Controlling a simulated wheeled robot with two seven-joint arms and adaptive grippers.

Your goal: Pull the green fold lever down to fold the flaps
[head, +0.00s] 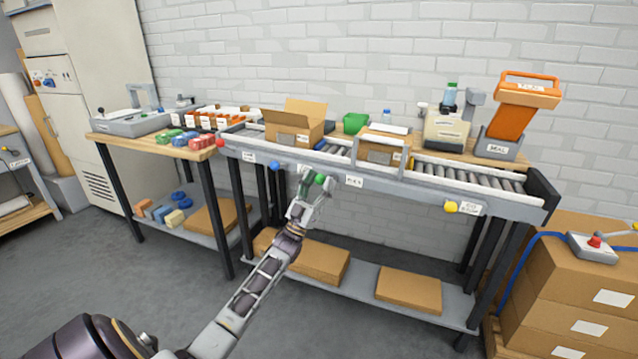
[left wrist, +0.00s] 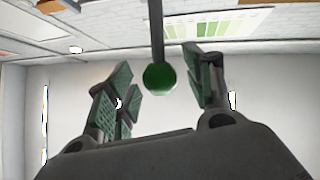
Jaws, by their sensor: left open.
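The green fold lever (head: 320,178) ends in a round green knob at the front edge of the roller conveyor (head: 442,184). In the left wrist view the knob (left wrist: 159,77) hangs on a dark rod between my finger pads, with gaps visible on both sides. My left gripper (head: 313,184) is open at the knob and not closed on it. A cardboard box (head: 290,139) with raised flaps stands on the conveyor, up and left of the gripper. Another box (head: 377,153) sits under a grey frame (head: 406,153). My right gripper is not in view.
A blue knob (head: 275,166), a red knob (head: 220,142) and a yellow knob (head: 451,207) also sit along the conveyor front. A wooden table (head: 150,141) with coloured parts stands left. Stacked cartons (head: 560,290) stand right. The floor in front is clear.

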